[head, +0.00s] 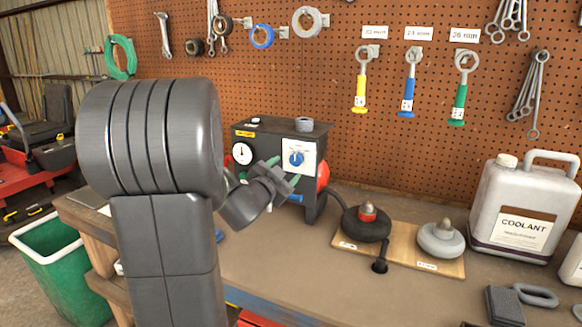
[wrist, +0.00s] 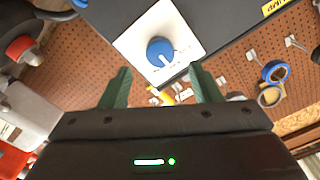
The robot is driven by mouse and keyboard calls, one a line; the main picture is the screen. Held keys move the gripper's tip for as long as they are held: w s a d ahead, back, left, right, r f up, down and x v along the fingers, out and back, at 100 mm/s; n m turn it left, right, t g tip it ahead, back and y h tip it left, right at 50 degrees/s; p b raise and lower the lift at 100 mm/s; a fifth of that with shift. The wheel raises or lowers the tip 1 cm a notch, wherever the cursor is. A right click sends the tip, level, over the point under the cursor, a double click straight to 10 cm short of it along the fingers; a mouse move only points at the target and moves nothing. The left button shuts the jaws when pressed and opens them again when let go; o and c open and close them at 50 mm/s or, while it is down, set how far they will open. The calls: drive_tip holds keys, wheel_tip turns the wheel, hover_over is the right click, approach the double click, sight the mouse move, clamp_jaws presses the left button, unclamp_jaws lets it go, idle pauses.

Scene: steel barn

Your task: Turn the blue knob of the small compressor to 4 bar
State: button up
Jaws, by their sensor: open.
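The small compressor (head: 262,133) stands on the workbench, a dark box with a round white gauge (head: 242,153) on its front. The blue knob (head: 296,159) sits on a white plate (head: 305,148) to the right of the gauge. In the wrist view the blue knob (wrist: 160,52) is fully visible, with a white pointer mark; the scale print is too small to read. My gripper (head: 280,172) is open and empty in front of the compressor, just below and left of the knob. In the wrist view its green fingers (wrist: 158,82) stand apart, with the knob beyond their tips.
A wooden board (head: 400,249) with two round pieces lies right of the compressor. A coolant jug (head: 523,208) stands at the far right. Wrenches hang on the pegboard (head: 330,90) behind. A green bin (head: 62,262) is at left. The bench front is fairly clear.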

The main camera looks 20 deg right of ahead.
sight(295, 162)
drive_tip(key=v, duration=0.7)
drive_tip(key=shift+s+a, duration=0.15)
drive_tip(key=shift+s, duration=0.05)
drive_tip(key=shift+w, duration=0.1)
drive_tip(key=x, duration=1.3)
drive_tip(key=shift+w+d+p, duration=0.25)
drive_tip(key=shift+d+p, duration=0.05)
drive_tip(key=shift+p, duration=0.05)
